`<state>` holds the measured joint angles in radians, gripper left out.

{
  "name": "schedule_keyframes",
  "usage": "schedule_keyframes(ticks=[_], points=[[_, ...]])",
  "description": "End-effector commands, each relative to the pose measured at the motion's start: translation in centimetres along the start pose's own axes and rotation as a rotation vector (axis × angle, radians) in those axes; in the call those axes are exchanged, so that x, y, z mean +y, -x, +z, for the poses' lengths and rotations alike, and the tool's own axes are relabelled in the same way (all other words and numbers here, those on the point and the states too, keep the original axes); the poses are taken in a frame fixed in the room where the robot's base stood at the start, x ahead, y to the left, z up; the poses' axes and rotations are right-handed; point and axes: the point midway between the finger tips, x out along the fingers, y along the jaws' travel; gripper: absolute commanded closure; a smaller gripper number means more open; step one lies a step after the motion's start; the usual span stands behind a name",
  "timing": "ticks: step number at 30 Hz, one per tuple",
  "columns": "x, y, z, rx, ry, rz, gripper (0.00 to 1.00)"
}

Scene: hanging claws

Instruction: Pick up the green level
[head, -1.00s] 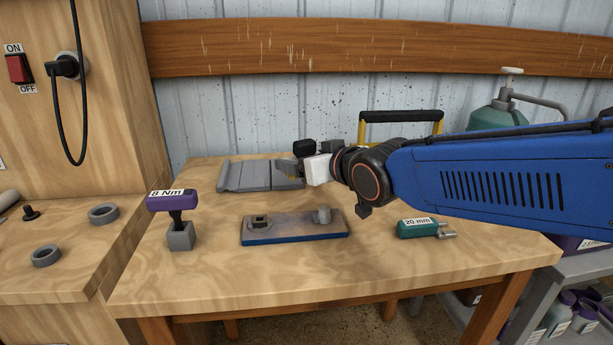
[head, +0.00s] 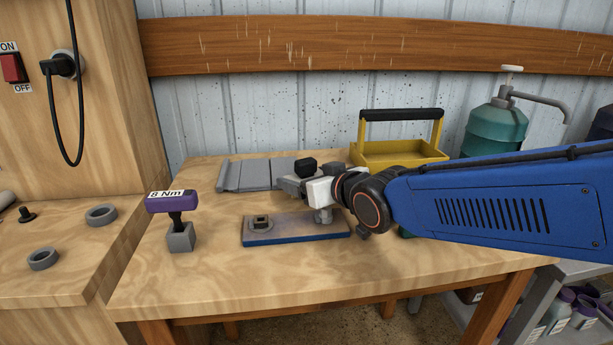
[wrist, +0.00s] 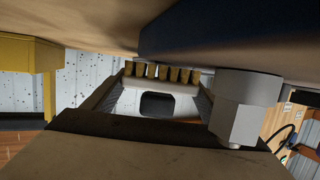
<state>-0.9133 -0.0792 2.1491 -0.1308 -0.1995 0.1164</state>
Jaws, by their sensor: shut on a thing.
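I see no green level in either view. A sliver of a green tool (head: 403,233) shows under my blue arm at the table's right; the rest of it is hidden. My gripper (head: 287,183) is low over the table, behind the blue-edged plate (head: 285,238) and beside its grey bolt (head: 322,217). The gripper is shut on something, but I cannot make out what. In the wrist view, the bolt (wrist: 240,108) is close beside the gripper on the right, and the plate's dark blue edge (wrist: 220,35) crosses above.
A purple 8 Nm tool (head: 172,203) stands in a grey block at the left. A grey ridged piece (head: 243,173) lies behind. A yellow caddy (head: 405,150) and a green pump bottle (head: 495,130) stand at the back right. The table's front left is clear.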

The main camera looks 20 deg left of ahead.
Motion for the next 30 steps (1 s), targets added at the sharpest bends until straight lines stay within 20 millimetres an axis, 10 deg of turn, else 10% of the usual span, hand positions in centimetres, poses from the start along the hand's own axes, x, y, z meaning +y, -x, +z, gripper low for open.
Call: schedule_keyframes(ticks=[8,9,11,30], points=[[0.0,-0.2,0.6,-0.002,-0.001,0.0,0.48],[0.0,-0.2,0.6,-0.003,-0.001,0.0,0.15],[0.0,-0.2,0.7,-0.004,-0.001,0.0,0.03],[0.0,2.6,-0.6,-0.002,-0.001,0.0,0.03]])
